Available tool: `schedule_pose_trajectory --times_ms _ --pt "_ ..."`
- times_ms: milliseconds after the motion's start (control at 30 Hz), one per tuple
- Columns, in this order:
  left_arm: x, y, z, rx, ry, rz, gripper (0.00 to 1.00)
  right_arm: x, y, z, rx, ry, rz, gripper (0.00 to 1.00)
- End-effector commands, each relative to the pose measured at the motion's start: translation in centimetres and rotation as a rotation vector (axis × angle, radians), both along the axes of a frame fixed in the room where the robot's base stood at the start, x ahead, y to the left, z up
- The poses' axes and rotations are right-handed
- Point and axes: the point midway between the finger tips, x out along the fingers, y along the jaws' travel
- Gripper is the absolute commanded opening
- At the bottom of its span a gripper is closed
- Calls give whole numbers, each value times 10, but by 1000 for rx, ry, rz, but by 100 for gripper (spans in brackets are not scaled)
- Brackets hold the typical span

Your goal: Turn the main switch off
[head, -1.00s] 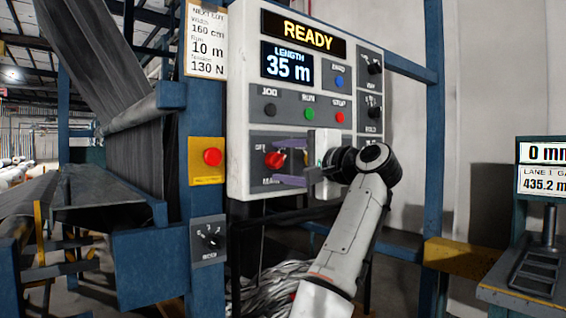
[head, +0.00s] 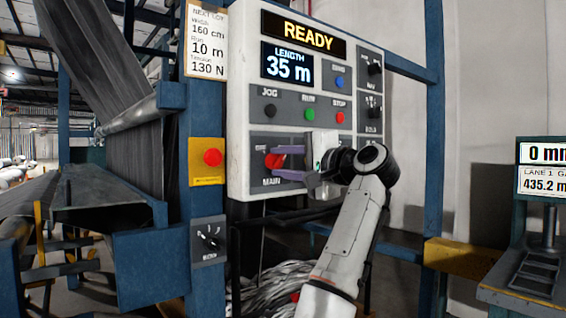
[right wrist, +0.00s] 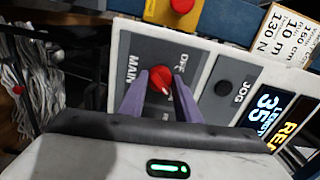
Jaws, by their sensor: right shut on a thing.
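The main switch is a red rotary knob (head: 273,161) on a dark plate marked MAIN, at the lower left of the white control panel (head: 240,100). My right gripper (head: 280,162) reaches it from the right, its purple fingers on either side of the knob. In the right wrist view the red knob (right wrist: 160,80) sits between the two fingertips (right wrist: 161,85), which are shut on it. The word OFF shows beside the knob there; part of the plate's lettering is hidden by the fingers. My left gripper is not in view.
A red button on a yellow box (head: 207,160) and a small dial (head: 209,240) are left of the panel. JOG, RUN and STOP buttons (head: 308,114) sit above the switch. The display reads READY (head: 304,31). A grey web on rollers stands at left.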

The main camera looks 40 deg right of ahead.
Motion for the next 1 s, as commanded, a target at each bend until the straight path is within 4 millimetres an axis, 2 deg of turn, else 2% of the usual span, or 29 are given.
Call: schedule_pose_trajectory --times_ms 767,1000 --pt "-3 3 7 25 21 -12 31 0 -1 0 -694 -49 -1 7" --pt "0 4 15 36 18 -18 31 0 -1 1 -922 -68 -1 7"
